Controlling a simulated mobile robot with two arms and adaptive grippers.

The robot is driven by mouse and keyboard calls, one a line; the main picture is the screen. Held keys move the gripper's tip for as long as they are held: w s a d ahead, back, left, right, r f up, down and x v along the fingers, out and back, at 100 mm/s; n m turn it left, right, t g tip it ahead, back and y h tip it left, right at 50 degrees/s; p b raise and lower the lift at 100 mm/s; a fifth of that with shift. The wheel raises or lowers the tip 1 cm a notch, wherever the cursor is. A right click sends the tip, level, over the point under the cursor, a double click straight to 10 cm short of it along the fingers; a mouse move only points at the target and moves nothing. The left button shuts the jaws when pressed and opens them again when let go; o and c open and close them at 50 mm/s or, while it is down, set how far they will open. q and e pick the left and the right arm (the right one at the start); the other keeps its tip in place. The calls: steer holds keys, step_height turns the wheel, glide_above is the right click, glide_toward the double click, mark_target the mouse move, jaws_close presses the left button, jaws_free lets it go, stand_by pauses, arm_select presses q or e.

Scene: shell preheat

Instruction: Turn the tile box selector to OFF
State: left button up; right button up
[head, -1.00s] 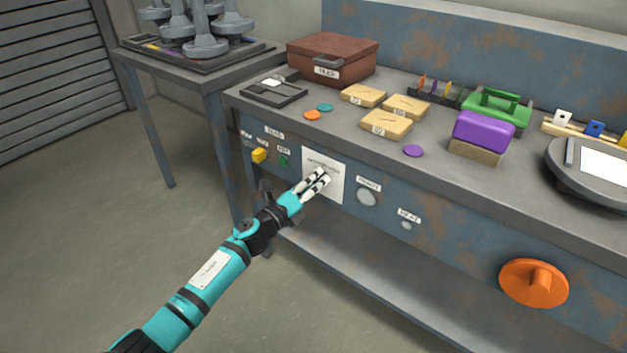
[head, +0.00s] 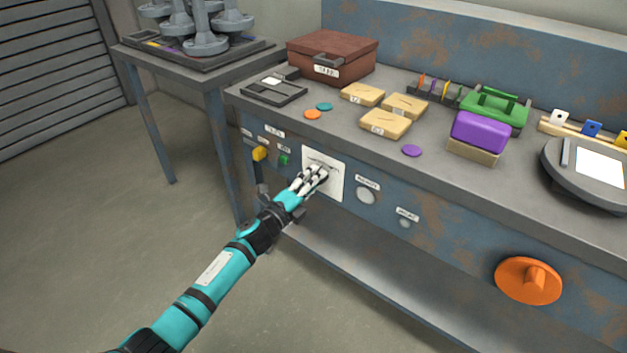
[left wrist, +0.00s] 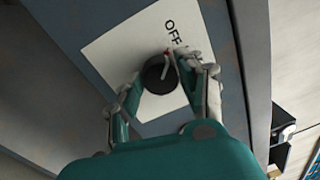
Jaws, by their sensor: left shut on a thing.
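The selector knob (left wrist: 154,82) is a round black dial on a white plate (left wrist: 112,52), seen in the left wrist view. A light pointer with a red tip shows on the knob, close to the OFF label (left wrist: 173,32). In the head view the white plate (head: 335,187) is on the bench's blue front panel, and my gripper hides most of the knob. My left gripper (head: 318,175) has its fingers on both sides of the knob and is shut on it, as the left wrist view also shows (left wrist: 160,77). My right gripper is not in view.
A yellow knob (head: 259,153) and green button (head: 284,160) are left of the plate. A round grey button (head: 366,196) and a large orange knob (head: 528,281) are to its right. The benchtop holds a brown box (head: 332,60), tan tiles (head: 386,123) and a purple block (head: 480,131).

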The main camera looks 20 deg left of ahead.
arm_select(q)
steer(key=o, duration=1.1)
steer(key=shift+o, duration=0.2)
steer(key=shift+a, duration=0.1)
steer(key=v, duration=1.2)
steer(key=shift+f, duration=0.1)
